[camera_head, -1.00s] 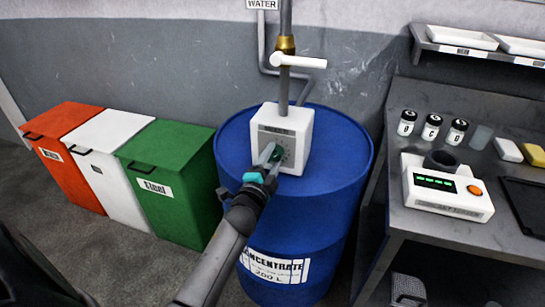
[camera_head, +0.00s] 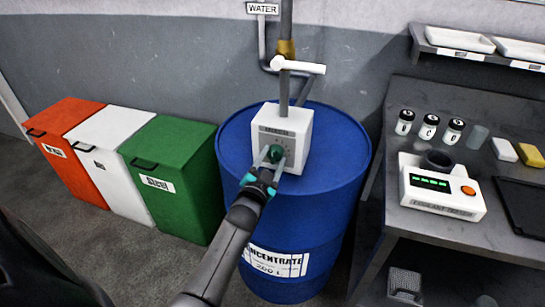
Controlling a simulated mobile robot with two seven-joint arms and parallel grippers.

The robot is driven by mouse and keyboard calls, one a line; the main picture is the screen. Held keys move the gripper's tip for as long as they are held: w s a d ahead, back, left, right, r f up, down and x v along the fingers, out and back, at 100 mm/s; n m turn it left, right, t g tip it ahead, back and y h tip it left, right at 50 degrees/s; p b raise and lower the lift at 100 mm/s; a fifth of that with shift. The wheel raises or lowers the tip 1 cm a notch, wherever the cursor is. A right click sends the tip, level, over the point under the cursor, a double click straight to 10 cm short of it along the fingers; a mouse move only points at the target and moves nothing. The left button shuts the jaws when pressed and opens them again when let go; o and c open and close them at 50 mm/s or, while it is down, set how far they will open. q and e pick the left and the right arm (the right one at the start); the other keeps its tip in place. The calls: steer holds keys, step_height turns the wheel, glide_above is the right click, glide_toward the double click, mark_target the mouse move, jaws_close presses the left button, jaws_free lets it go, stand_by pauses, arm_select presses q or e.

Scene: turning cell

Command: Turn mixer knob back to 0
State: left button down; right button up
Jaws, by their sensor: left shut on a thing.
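The mixer is a white box (camera_head: 297,128) on top of a blue drum (camera_head: 330,215) marked as concentrate. Its dark green knob (camera_head: 275,153) is on the front face. My left gripper (camera_head: 271,161) is at the knob, with a finger on either side, shut on it. The dial marks around the knob are too small to read, so its setting cannot be told. My right gripper is not in view.
A pipe with a white lever (camera_head: 298,65) rises above the mixer. Orange, white and green bins (camera_head: 170,175) stand at the left. A grey bench (camera_head: 440,235) with a tester (camera_head: 440,187) and several bottles stands at the right.

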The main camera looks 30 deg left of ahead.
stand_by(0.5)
arm_select(q)
steer(key=shift+c, duration=1.2)
jaws_free()
steer(key=p+v, duration=0.2)
steer(key=v, duration=1.3)
steer(key=shift+s, duration=0.15)
steer(key=s+d+f+n+g+h+b, duration=0.15)
steer(key=s+d+f+g, duration=0.25)
steer(key=f, duration=1)
steer(key=s+d+f+m+g+h, duration=0.15)
steer(key=s+d+f+g, duration=0.3)
steer(key=f, duration=0.85)
steer(key=s+f+g, duration=0.2)
steer(key=s+f, duration=0.3)
steer(key=s, duration=0.3)
steer(key=s+f+g+h, duration=0.1)
steer(key=s+f+g, duration=0.2)
steer(key=s+f, duration=0.2)
steer(key=s+f+n+g+b, duration=0.1)
steer(key=s+f+g, duration=0.2)
steer(key=s, duration=0.9)
step_height(320, 180, down, 3)
steer(key=shift+d+r, duration=0.15)
steer(key=shift+d, duration=0.3)
